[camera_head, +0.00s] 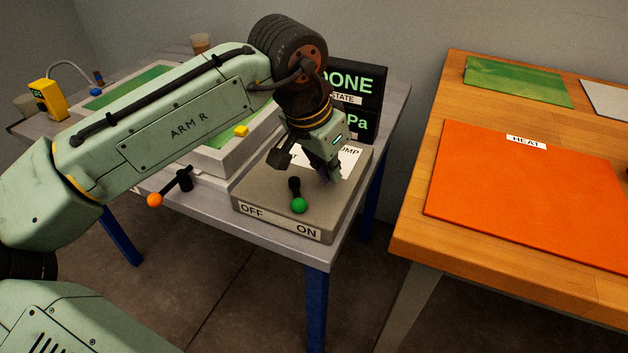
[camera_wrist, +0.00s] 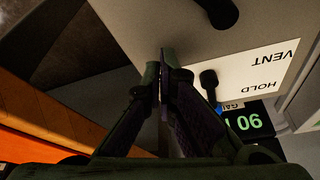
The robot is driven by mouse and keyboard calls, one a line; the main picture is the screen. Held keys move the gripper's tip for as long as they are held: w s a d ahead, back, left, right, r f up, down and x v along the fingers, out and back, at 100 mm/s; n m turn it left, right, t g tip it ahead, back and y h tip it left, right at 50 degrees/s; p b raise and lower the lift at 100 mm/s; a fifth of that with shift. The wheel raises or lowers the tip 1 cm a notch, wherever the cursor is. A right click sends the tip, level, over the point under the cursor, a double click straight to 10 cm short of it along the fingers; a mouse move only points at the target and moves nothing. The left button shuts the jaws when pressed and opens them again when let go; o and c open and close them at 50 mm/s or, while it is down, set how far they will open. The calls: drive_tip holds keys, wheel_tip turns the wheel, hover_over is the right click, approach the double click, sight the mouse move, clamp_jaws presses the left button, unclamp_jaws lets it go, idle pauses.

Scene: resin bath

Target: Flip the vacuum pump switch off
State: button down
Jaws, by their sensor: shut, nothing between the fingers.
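The pump box (camera_head: 255,190) is a grey box on the bench, with OFF and ON labels on its front edge. Its switch, a black lever with a green ball (camera_head: 300,205), leans to the ON side. My gripper (camera_head: 336,177) is shut and empty, pointing down over the right part of the box, to the right of and behind the green ball. In the wrist view my gripper's fingertips (camera_wrist: 162,60) are together beside the box's edge. There, a black lever (camera_wrist: 209,84) stands by a VENT/HOLD label (camera_wrist: 268,72), and a dark knob (camera_wrist: 218,8) shows at the top.
A dark display (camera_head: 365,82) reading DONE and partly hidden "Pa" stands behind the box. A lever with an orange ball (camera_head: 155,200) is on the bench's front. A wooden table (camera_head: 425,225) with an orange HEAT mat (camera_head: 530,185) stands right, across a gap.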

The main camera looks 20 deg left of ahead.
sight(296, 197)
drive_tip(key=shift+s+a+f+p, duration=0.1)
drive_tip(key=shift+s+a, duration=0.15)
drive_tip(key=shift+s, duration=0.35)
drive_tip(key=shift+s+a+f+p, duration=0.1)
drive_tip(key=shift+s+a, duration=0.2)
drive_tip(key=shift+s, duration=0.35)
drive_tip(key=shift+s+a+f+p, duration=0.1)
drive_tip(key=shift+s+a, duration=0.15)
drive_tip(key=shift+s, duration=0.35)
